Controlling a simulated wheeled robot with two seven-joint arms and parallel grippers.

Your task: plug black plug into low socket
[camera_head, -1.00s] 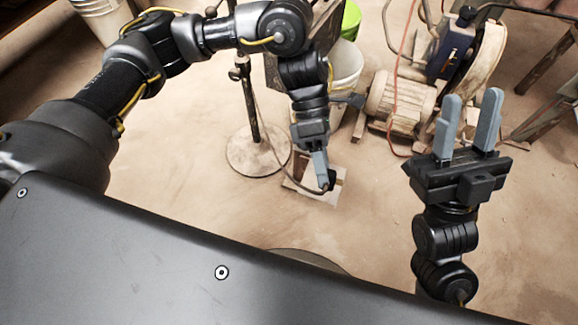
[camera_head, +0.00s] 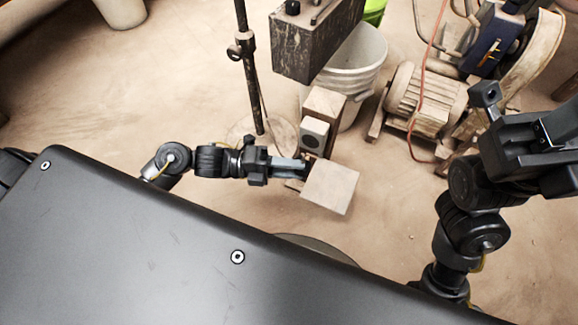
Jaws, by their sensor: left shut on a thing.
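My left gripper (camera_head: 300,167) comes in low from the left, its grey fingers level and pointing right. It is shut on the black plug (camera_head: 305,168), of which only a small dark bit shows at the fingertips. Just above and right of it is a wooden post with a grey square face and a round dark hole, which looks like the low socket (camera_head: 314,135). The plug is below this face; whether they touch I cannot tell. My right gripper (camera_head: 522,112) is at the right edge, close to the camera, its fingers partly cut off and unclear.
A pale square board (camera_head: 330,188) stands right of my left fingertips. A dark box (camera_head: 315,45) hangs above, near a thin metal stand (camera_head: 249,85). A white bucket (camera_head: 350,70) and a dusty motor (camera_head: 425,97) stand behind. Sandy floor is open at left.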

